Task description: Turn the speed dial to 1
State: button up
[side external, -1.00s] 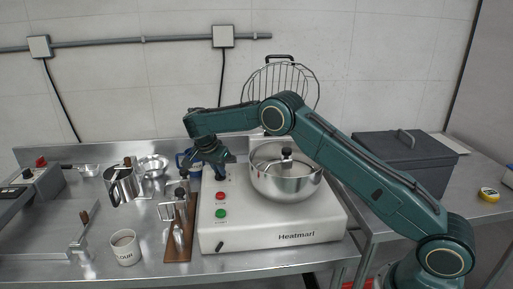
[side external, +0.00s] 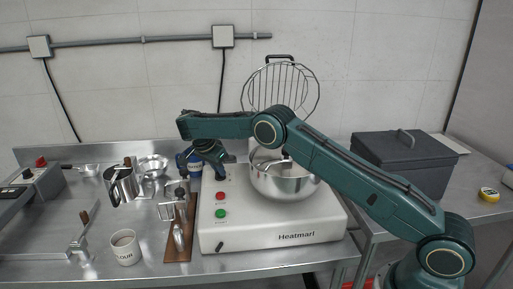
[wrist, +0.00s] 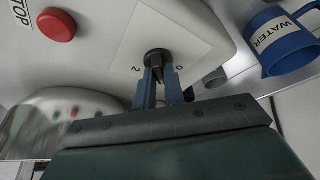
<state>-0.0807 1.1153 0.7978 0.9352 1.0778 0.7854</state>
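The speed dial (wrist: 157,57) is a small black knob on a pale panel of the white Heatmarl unit (side external: 270,235). In the wrist view a "2" shows to its left and a "0" to its right, both upside down. My gripper (wrist: 158,72) points at the dial, its two blue fingers apart with a gap between them. The fingertips are at the dial's near edge; whether they touch it I cannot tell. In the side view my gripper (side external: 221,174) is low over the unit's back left corner, and the dial is hard to make out there.
A red stop button (wrist: 57,25) sits on the unit, with a green button (side external: 221,213) in front. A steel bowl (side external: 285,185) stands on the unit, right of my gripper. The blue WATER mug (wrist: 285,42) is close beside the dial. A steel pitcher (side external: 122,186) stands left.

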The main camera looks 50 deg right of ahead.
jog(key=o, duration=0.4)
jog(key=shift+o, duration=0.2)
jog(key=shift+s+n, duration=0.1)
jog(key=shift+n, duration=0.4)
jog(key=shift+n+t, duration=0.9)
jog(key=shift+n, duration=0.8)
jog(key=n, duration=0.2)
jog(key=n+t+y, duration=0.1)
jog(key=n, duration=0.1)
jog(key=shift+s+d+n, duration=0.15)
jog(key=shift+s+n, duration=0.05)
jog(key=shift+n, duration=0.1)
jog(key=v, duration=1.4)
jog(key=s+r+n, duration=0.1)
jog(key=s+r, duration=0.4)
jog(key=s, duration=0.2)
jog(key=s+r+n+t+y, duration=0.1)
jog(key=s+r+n, duration=0.1)
jog(key=s+r, duration=0.3)
jog(key=shift+s+a+r+y, duration=0.15)
jog(key=shift+s+a+y, duration=0.15)
jog(key=shift+s, duration=1.4)
jog(key=shift+o, duration=0.2)
